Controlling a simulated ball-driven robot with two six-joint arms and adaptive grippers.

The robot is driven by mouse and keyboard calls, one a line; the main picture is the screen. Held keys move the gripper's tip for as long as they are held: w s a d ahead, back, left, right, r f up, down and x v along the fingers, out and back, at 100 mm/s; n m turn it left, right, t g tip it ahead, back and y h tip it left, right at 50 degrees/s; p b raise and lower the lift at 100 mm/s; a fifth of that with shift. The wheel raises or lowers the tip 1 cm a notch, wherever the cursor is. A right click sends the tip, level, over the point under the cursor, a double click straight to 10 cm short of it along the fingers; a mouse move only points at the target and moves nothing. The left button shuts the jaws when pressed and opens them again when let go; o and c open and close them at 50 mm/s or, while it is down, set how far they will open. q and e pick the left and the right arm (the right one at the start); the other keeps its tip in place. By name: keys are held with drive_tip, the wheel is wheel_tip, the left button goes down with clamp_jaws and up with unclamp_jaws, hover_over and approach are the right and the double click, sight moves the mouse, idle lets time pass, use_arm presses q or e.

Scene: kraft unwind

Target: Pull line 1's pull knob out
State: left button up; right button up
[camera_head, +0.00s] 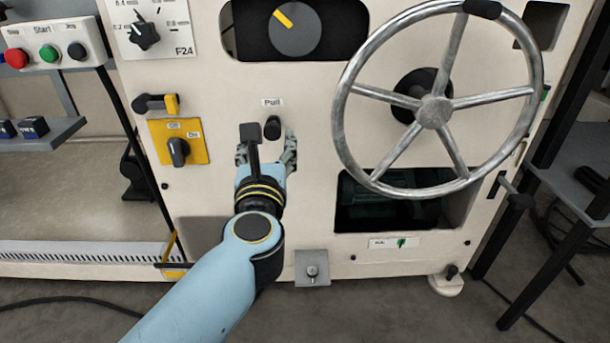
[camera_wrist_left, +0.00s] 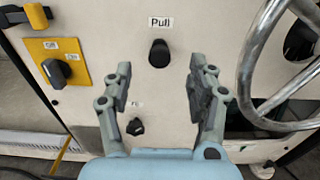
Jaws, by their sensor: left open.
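The pull knob (camera_head: 272,127) is a small black knob on the cream machine panel, just under the "Pull" label (camera_head: 272,102). It also shows in the left wrist view (camera_wrist_left: 159,53), above and between the fingers. My left gripper (camera_head: 267,146) is open and empty in front of the panel, just below the knob. In the left wrist view my left gripper (camera_wrist_left: 159,85) has its two fingers wide apart, with nothing between them touching either finger. The knob's depth is hard to tell from these angles. My right gripper is not in view.
A large metal handwheel (camera_head: 433,111) stands out from the panel to the right. A yellow Off/On switch plate (camera_head: 196,152) sits to the left. A small black knob (camera_wrist_left: 135,127) sits lower down. A dark opening (camera_head: 360,213) lies below the wheel.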

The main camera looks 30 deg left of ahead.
sight(272, 133)
use_arm(q)
drive_tip(key=x, duration=0.3)
drive_tip(key=f+b+x, duration=0.1)
drive_tip(key=x, duration=0.3)
drive_tip(key=f+x, duration=0.1)
drive_tip(key=x, duration=0.3)
drive_tip(key=shift+w+f, duration=0.15)
drive_tip(key=shift+f, duration=0.1)
